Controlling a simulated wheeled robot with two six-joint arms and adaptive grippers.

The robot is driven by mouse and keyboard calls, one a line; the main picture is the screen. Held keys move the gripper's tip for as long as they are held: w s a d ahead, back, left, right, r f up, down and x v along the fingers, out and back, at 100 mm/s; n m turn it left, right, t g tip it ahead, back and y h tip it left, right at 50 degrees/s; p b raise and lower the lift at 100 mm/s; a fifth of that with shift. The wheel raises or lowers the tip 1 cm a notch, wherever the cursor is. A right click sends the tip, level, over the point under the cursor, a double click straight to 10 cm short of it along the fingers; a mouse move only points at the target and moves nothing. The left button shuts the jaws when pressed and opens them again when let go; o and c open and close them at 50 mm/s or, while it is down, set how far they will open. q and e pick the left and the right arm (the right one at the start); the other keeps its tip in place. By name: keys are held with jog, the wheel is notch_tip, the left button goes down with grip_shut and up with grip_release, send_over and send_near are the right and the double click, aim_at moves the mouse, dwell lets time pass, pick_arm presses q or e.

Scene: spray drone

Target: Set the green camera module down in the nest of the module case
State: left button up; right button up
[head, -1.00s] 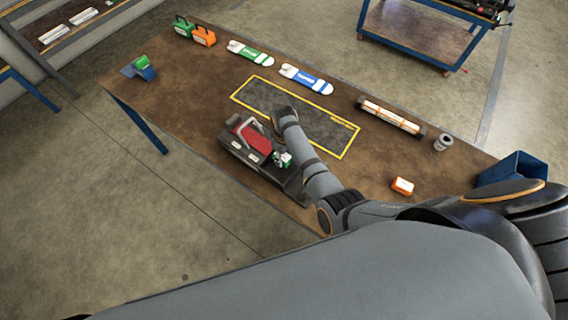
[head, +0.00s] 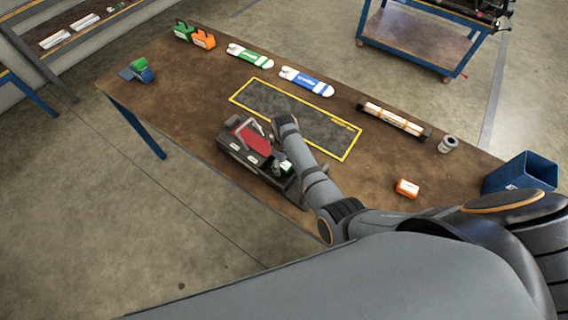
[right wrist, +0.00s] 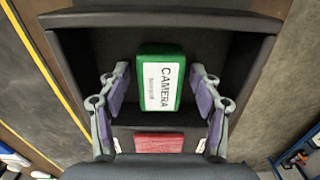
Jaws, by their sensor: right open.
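The green camera module (right wrist: 160,82), with a white label reading CAMERA, is in the dark open compartment of the module case (right wrist: 75,20) in the right wrist view. My right gripper (right wrist: 160,90) is open, one finger on each side of the module with visible gaps. In the head view the module (head: 286,168) shows small at the right end of the black case (head: 232,150), which has a red pad and a grey handle. My right forearm partly covers that end. Whether the module is fully seated on the compartment floor I cannot tell. My left gripper is not in view.
A yellow-outlined dark mat (head: 265,100) lies behind the case. An orange box (head: 407,188), a blue bin (head: 505,178) and a grey roll (head: 447,144) stand to the right. A long orange-and-white tube (head: 395,120) lies near the back edge. Bare tabletop is left of the case.

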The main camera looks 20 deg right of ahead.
aim_at(284, 164)
jog(key=shift+r, duration=0.2)
notch_tip(284, 164, up, 10)
jog(key=p, duration=1)
jog(key=shift+f, duration=0.2)
jog(key=shift+r+b, duration=0.4)
jog(key=shift+r, duration=0.75)
